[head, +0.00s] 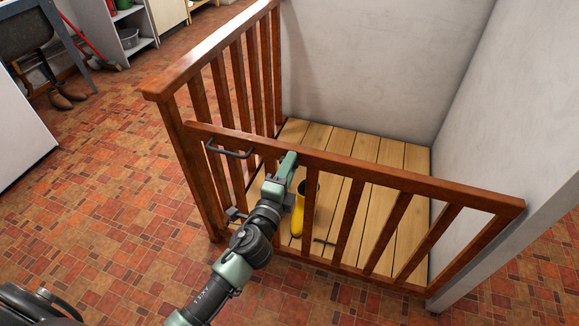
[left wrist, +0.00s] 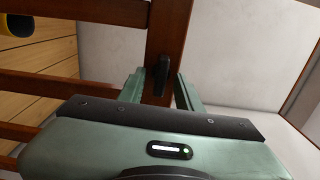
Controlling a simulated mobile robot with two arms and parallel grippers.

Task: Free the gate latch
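A reddish-brown wooden gate (head: 376,173) with slats closes the front of a corner pen. A dark handle (head: 230,150) sticks out near the left end of its top rail. My left gripper (head: 287,160) is at the gate just under the top rail, right of that handle. In the left wrist view its two green fingers (left wrist: 160,88) are apart, on either side of a small black piece, seemingly the latch (left wrist: 162,73), on a brown wooden bar. Contact with it cannot be told. In the head view the gripper hides this spot. My right gripper is not in view.
A yellow boot (head: 299,212) stands on the plank floor (head: 397,155) inside the pen, near my left arm. A side railing (head: 240,75) and pale walls (head: 365,60) bound the pen. Shelves (head: 128,42) stand at the back left.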

